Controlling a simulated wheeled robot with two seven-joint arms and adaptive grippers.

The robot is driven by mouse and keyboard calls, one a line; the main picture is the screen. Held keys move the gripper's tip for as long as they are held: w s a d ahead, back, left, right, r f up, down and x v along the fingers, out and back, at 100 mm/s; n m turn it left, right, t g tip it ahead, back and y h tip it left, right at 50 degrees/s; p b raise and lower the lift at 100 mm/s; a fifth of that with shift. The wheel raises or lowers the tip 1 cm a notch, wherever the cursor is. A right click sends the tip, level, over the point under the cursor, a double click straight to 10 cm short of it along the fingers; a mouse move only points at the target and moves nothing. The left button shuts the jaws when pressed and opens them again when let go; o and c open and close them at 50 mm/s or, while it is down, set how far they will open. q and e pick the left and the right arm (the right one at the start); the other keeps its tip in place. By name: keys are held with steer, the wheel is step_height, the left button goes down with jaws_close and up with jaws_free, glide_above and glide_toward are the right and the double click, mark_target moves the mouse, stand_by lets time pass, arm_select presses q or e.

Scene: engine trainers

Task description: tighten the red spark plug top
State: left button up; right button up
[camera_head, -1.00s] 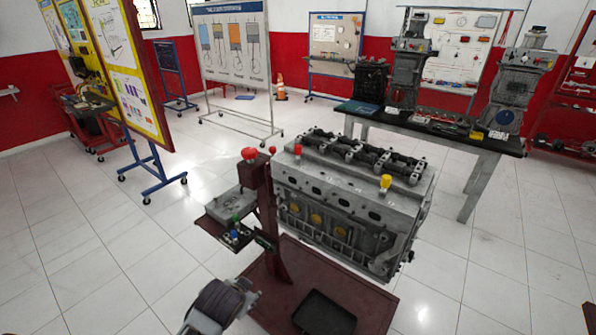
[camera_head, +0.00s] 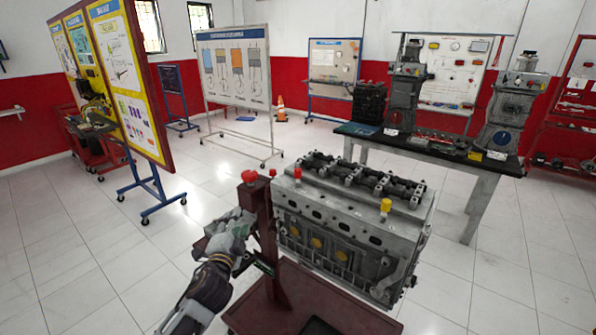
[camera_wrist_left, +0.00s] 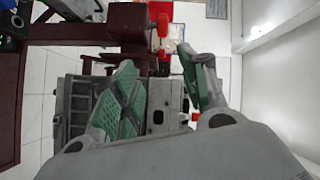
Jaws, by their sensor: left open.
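A red spark plug top (camera_head: 297,174) stands on the near left corner of the grey engine block (camera_head: 350,215) in the head view. A yellow top (camera_head: 386,205) stands near the block's right end. My left gripper (camera_head: 238,228) is in front of the maroon stand, left of the block and lower than the red top, apart from it. My right gripper is out of view.
The maroon stand (camera_head: 262,222) rises just left of the block, with red knobs (camera_head: 249,176) on top. A workbench (camera_head: 440,148) stands behind.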

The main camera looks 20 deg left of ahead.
mark_target(298, 169)
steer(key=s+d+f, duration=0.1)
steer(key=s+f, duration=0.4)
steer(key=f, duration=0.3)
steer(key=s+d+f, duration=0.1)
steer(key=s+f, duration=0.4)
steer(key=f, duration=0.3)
arm_select(q)
steer(key=w+d+r+m+g+h, duration=0.1)
steer(key=r+m+h, duration=0.4)
steer(key=m, duration=1.1)
steer(key=w+d+r+m+g+h, duration=0.1)
steer(key=w+d+r+m+h, duration=0.3)
steer(key=m+h, duration=0.6)
step_height(298, 169, up, 2)
steer(key=w+m, duration=0.2)
steer(key=m, duration=0.4)
steer(key=shift+g+h, duration=0.3)
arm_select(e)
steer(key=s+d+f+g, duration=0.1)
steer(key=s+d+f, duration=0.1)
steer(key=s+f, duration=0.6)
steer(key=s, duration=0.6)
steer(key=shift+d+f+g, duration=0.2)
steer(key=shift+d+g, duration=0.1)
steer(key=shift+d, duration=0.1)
arm_select(q)
steer(key=shift+w+d+r, duration=0.1)
steer(key=shift+w+d, duration=0.1)
